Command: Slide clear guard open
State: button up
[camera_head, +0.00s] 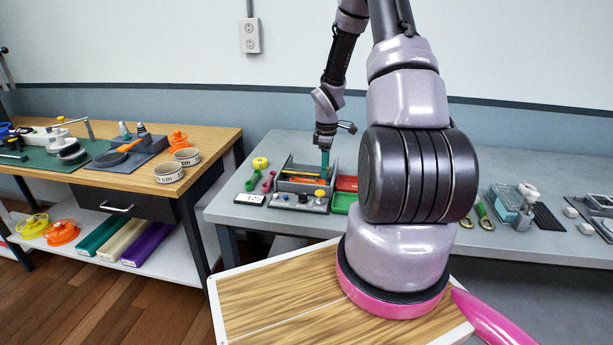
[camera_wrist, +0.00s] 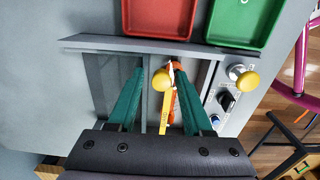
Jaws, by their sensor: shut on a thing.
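My gripper (camera_head: 325,163) reaches down into the grey machine (camera_head: 283,185) on the grey bench in the head view. In the wrist view my gripper (camera_wrist: 158,72) has its two teal fingers on either side of a yellow knob (camera_wrist: 161,80), and it is shut on that knob. The knob appears to be the grip of the clear guard. A yellow strip and an orange part (camera_wrist: 177,67) show beside it, near the right finger. The guard's clear panel is hard to make out, and the fingers and gripper body hide part of the machine's recess.
A control panel with a yellow button (camera_wrist: 248,80) and black dial stands right of the recess. A red tray (camera_wrist: 160,32) and green tray (camera_wrist: 240,42) lie beyond it in the wrist view. Colored tools (camera_head: 268,182) lie left of the machine in the head view.

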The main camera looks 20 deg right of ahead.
jog(key=shift+w+d+f, duration=0.2)
jog(key=shift+w+d, duration=0.35)
jog(key=shift+w, duration=0.15)
jog(key=shift+w+d+f, duration=0.2)
jog(key=shift+w+d, duration=0.35)
jog(key=shift+w, duration=0.15)
jog(key=o, duration=0.6)
jog(key=shift+c, duration=0.2)
jog(key=shift+w+d+r, duration=0.1)
jog(key=shift+w+r, duration=0.05)
jog(key=shift+r, duration=0.4)
jog(key=shift+w+r, duration=0.2)
jog(key=shift+r, duration=2.4)
jog(key=c, duration=0.5)
jog(key=shift+r, duration=0.4)
jog(key=shift+c, duration=0.8)
jog(key=shift+r, duration=2.6)
